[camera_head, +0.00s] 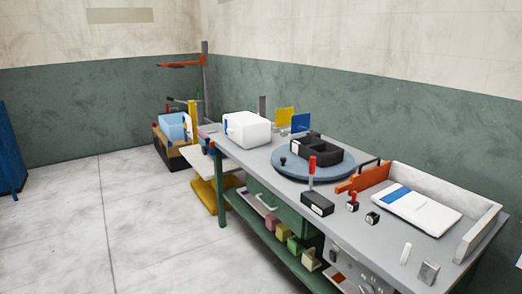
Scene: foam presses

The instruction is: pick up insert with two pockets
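A black insert (325,158) with open pockets lies on a round blue turntable (284,172) on the workbench. I can make out about two pockets, but the view is too small to be sure of the count. Its front edge is partly hidden by a red upright handle (312,165). Neither of my grippers shows in the head view.
The grey workbench (240,160) holds a white box (247,130), a black block (317,204) by the handle, small red-topped pieces (352,202), an orange piece (365,179) and a white-and-blue panel (420,212) within low walls. Open floor (150,235) lies left.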

